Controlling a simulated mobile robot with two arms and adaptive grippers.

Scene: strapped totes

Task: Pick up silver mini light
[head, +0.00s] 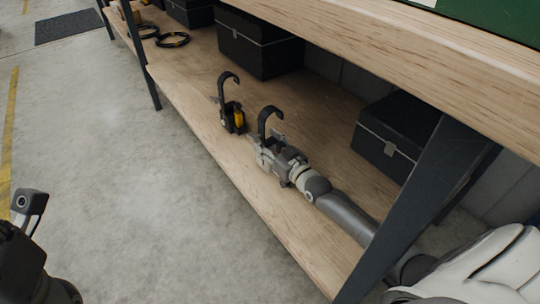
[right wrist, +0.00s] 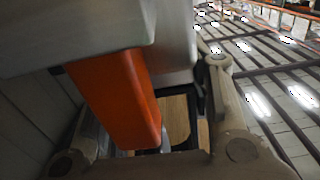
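A silver mini light (head: 277,139) with a curved black hook on top stands on the wooden lower shelf, largely hidden by my right gripper. My right gripper (head: 268,150) is low over the shelf, right at this light. In the right wrist view, its grey body (right wrist: 100,35) with an orange part (right wrist: 118,95) fills the space between the fingers. The fingers are well apart around it; I cannot tell whether they press on it. A second hooked light, black and yellow (head: 238,118), stands just to the left. My left gripper (head: 30,205) is only partly in view at the lower left.
The wooden lower shelf (head: 190,100) holds black cases (head: 258,45), another black case (head: 400,130) at the right, and dark cable coils (head: 172,40). The tabletop (head: 400,45) overhangs it. A dark table leg (head: 420,190) stands by my right arm.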

